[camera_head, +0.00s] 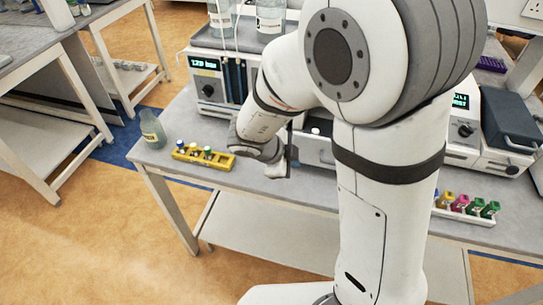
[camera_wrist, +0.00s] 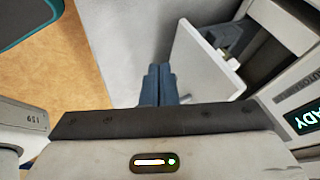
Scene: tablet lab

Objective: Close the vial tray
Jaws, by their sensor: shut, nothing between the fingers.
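The vial tray shows in the wrist view as a flat pale front panel (camera_wrist: 203,68), standing out from a white instrument at the right. Part of a grey tray body shows behind the panel, so the tray looks pulled out. My gripper (camera_wrist: 158,72) is shut and empty, its blue-grey fingers just left of the panel's lower edge. Whether the fingers touch the panel I cannot tell. In the head view my gripper (camera_head: 278,168) is low over the bench's front part, and my arm hides much of the instrument behind it.
A rack of coloured vials (camera_head: 465,209) stands to the right of my arm. Instruments (camera_head: 218,82) line the back. The bench's front edge is close to my gripper.

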